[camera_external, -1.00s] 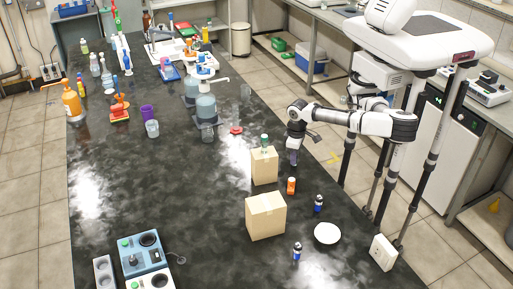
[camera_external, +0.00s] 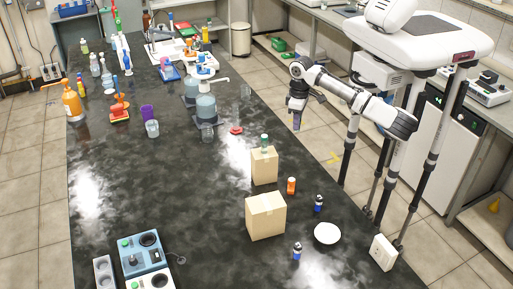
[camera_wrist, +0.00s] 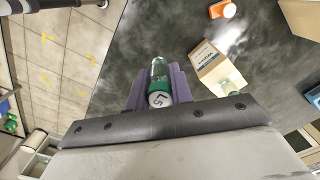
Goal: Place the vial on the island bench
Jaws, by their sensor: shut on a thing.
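My gripper (camera_external: 297,122) is raised above the right edge of the dark island bench (camera_external: 180,200), behind and to the right of the small box. In the wrist view, the purple fingers of my gripper (camera_wrist: 158,91) are shut on a clear vial (camera_wrist: 159,69) with a green cap; its cap end with dark marks faces the camera. The held vial is too small to make out in the external view. Another green-capped vial (camera_external: 264,142) stands on top of the small cardboard box (camera_external: 264,168); it also shows in the wrist view (camera_wrist: 233,88).
A larger cardboard box (camera_external: 265,217), an orange bottle (camera_external: 291,186), two small dark-blue bottles (camera_external: 319,203) and a white dish (camera_external: 327,233) stand near the bench's right side. Blue-based dispensers (camera_external: 206,107) stand farther back. The bench's middle left is clear.

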